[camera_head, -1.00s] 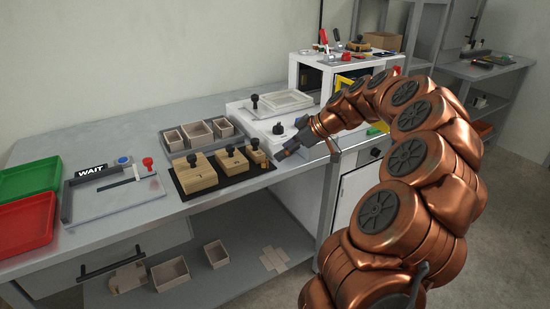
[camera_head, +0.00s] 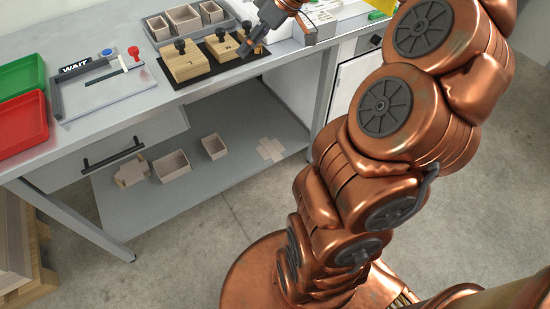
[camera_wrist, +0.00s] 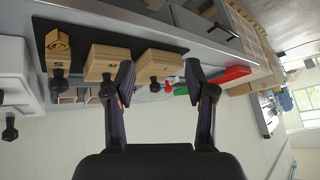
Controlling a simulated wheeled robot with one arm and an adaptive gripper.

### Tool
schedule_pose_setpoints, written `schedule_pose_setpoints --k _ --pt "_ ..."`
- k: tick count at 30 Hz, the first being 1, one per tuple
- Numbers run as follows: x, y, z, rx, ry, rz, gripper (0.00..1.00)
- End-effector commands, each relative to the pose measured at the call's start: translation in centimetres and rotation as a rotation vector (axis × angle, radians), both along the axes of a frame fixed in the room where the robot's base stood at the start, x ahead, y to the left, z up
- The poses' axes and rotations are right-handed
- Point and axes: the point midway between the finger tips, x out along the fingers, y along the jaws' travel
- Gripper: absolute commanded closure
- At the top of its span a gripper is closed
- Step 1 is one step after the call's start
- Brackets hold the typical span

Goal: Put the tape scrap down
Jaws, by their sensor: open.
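My gripper (camera_head: 250,46) is in front of the right end of a black mat that bears wooden blocks with black knobs. In the wrist view my gripper (camera_wrist: 160,82) has its two dark fingers spread wide apart, with nothing visible between them. I cannot make out a tape scrap in either view. The wrist view shows the block marked S (camera_wrist: 58,48), the block marked M (camera_wrist: 100,62) and a third, larger block (camera_wrist: 150,62) beyond the fingers. I cannot tell how far the fingers are from the mat.
The black mat (camera_head: 205,76) lies along the bench front. A grey tray (camera_head: 158,36) of small boxes stands behind it. A board marked WAIT (camera_head: 100,95), a green tray (camera_head: 20,75) and a red tray (camera_head: 22,125) are left. The lower shelf (camera_head: 200,185) holds several card boxes.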

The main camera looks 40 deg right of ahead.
Motion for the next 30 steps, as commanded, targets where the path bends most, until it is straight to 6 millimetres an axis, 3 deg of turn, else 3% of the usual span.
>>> schedule_pose_setpoints --k 1,3,6,10,15,18,21,23,26,30 --pt "-1.3 3.5 -0.3 -0.008 0.062 0.021 0.45" --pt "-3.4 7.3 -1.2 -0.023 0.155 0.022 0.45" --pt "-7.2 11.9 -2.9 -0.062 0.294 0.002 0.45" --pt "-13.2 15.7 -5.5 -0.144 0.463 -0.067 0.45" --pt "-21.3 17.2 -8.8 -0.276 0.645 -0.224 0.45" --pt "-25.1 16.8 -10.2 -0.344 0.714 -0.325 0.45" --pt "-27.7 16.3 -11.1 -0.389 0.757 -0.406 0.45" --pt "-28.8 16.0 -11.5 -0.408 0.774 -0.44 0.45" --pt "-29.6 15.9 -11.8 -0.422 0.785 -0.472 0.55" --pt "-29.7 15.9 -11.8 -0.423 0.787 -0.479 0.55"
